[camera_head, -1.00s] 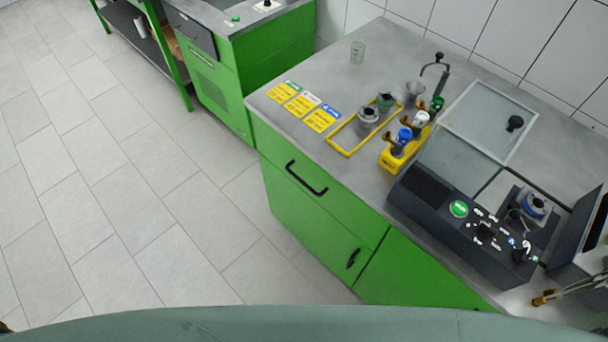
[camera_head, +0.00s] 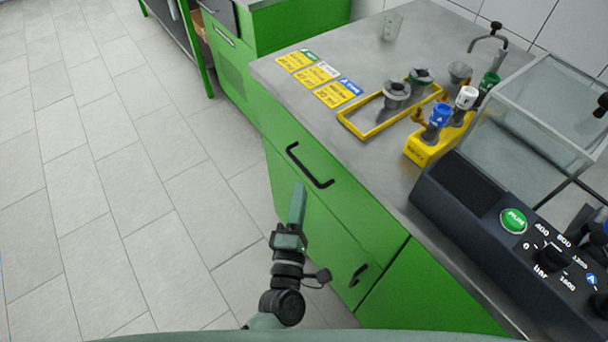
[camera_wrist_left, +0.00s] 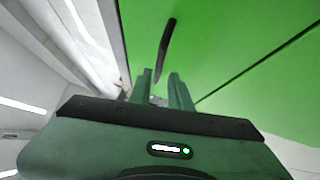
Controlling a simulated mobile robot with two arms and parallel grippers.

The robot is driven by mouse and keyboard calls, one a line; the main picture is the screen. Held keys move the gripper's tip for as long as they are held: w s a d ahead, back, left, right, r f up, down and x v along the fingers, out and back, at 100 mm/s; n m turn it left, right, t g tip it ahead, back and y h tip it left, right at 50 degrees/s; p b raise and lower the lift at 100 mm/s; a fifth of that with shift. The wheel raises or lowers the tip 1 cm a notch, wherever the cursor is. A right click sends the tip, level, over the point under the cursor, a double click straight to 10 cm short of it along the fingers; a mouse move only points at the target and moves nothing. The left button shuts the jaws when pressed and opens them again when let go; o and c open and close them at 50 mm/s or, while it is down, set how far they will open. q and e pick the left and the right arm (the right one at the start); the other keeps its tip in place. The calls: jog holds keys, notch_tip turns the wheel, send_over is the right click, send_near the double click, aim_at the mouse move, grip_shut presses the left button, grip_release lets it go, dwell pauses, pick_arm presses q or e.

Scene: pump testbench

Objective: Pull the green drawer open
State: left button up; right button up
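The green drawer (camera_head: 335,195) is the upper front of the green cabinet in the head view, and it looks closed. Its black bar handle (camera_head: 308,168) runs slanting across the front. My left gripper (camera_head: 298,190) points up just below the handle, seen edge-on and apart from it as far as I can tell. In the left wrist view, the gripper's two fingers (camera_wrist_left: 161,78) are spread with nothing between them. A black handle (camera_wrist_left: 166,50) on a green front shows beyond the fingertips there. My right gripper is not in view.
A lower door with a small black handle (camera_head: 358,275) is below the drawer. The worktop (camera_head: 385,165) carries yellow label cards (camera_head: 323,78), a yellow frame (camera_head: 352,128), a yellow bottle holder (camera_head: 425,152) and a dark control panel (camera_head: 490,215). The tiled floor at left is clear.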

aim_at(304, 167)
pick_arm(q)
jog(key=w, duration=0.4)
jog(key=w+d+r, duration=0.1)
jog(key=w, duration=0.1)
jog(key=shift+w, duration=0.4)
jog(key=shift+w+r, duration=0.1)
jog(key=shift+w, duration=0.2)
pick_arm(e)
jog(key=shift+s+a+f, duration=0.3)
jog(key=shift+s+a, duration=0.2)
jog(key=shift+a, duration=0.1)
pick_arm(q)
grip_shut()
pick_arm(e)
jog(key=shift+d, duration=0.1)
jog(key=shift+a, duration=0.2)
